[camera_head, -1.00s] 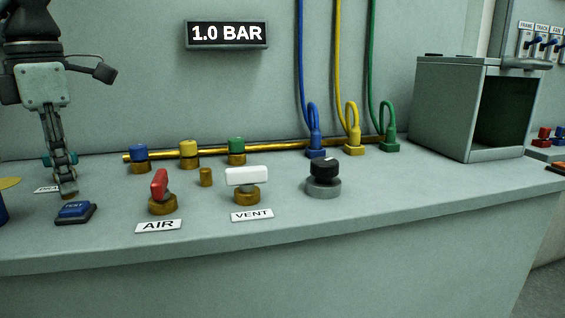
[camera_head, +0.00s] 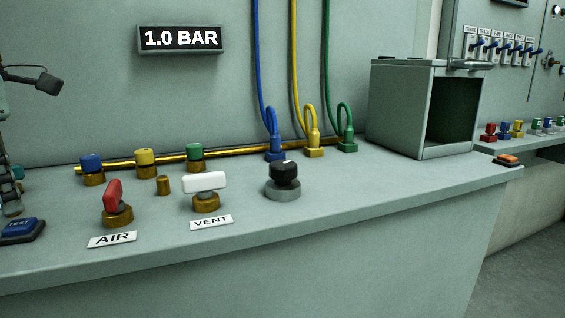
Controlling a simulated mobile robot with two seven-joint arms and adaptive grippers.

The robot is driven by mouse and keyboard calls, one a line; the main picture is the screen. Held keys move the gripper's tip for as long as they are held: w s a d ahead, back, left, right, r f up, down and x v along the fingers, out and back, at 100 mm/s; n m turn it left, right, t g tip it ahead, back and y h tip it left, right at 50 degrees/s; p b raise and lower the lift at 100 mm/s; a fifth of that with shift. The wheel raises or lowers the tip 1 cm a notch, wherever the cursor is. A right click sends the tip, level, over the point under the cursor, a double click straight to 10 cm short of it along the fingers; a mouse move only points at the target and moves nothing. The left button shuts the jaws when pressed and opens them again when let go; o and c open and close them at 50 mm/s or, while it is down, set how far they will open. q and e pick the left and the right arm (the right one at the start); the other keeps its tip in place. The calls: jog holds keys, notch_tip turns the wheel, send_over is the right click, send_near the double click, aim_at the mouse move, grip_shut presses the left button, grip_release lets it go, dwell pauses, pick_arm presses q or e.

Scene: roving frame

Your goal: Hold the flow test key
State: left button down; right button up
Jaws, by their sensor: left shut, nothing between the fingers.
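The flow test key is a blue push key marked TEST (camera_head: 21,229) in a dark base, at the left edge of the head view. My left gripper (camera_head: 11,209) is at the left edge, partly cut off by the picture. It points down with its fingers shut and empty. Its tips are just behind the key; I cannot tell whether they touch it. The display (camera_head: 180,39) on the back panel reads 1.0 BAR. My right gripper is not in view.
A red AIR handle (camera_head: 113,195), a white VENT handle (camera_head: 205,183) and a black knob (camera_head: 284,174) stand on the bench. Blue, yellow and green hoses hang behind. An open grey box (camera_head: 400,108) stands right. The bench front is clear.

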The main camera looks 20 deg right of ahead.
pick_arm(q)
jog(key=shift+f, duration=0.2)
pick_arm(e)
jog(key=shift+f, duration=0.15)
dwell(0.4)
pick_arm(q)
jog(key=shift+f+b, duration=0.7)
jog(key=shift+f, duration=0.3)
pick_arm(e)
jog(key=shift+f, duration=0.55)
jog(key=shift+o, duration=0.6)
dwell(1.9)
